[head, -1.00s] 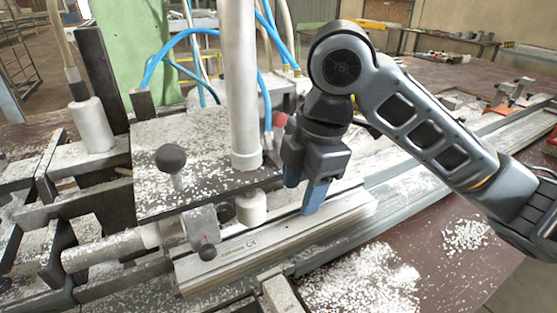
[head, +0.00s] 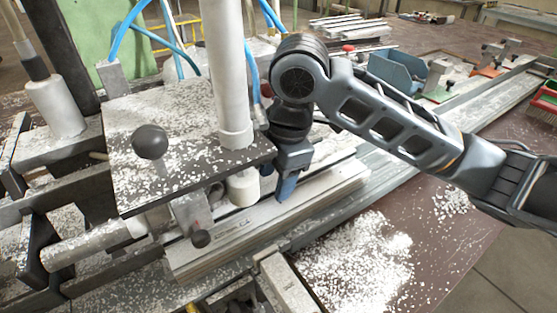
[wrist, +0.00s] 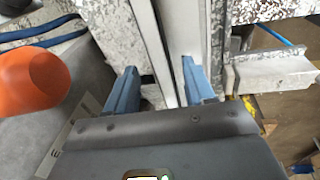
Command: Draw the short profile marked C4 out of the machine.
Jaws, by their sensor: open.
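The short profile (head: 318,205) is a pale metal bar lying in the machine. Its side label is too blurred to read now. A round white clamp foot (head: 243,188) stands at the bar's top, left of my gripper. My gripper (head: 287,190) points down at the bar, just right of the foot. In the wrist view my gripper (wrist: 160,88) is open, with one blue finger on each side of a pale metal bar (wrist: 153,45). I cannot tell whether the fingers touch it. The lower fingertips are partly hidden.
A dark plate (head: 185,150) with a black ball knob (head: 150,141) and a thick white column (head: 225,70) stands left of my gripper. White chips (head: 360,255) cover the table in front. An orange rounded part (wrist: 32,80) is close on the left in the wrist view.

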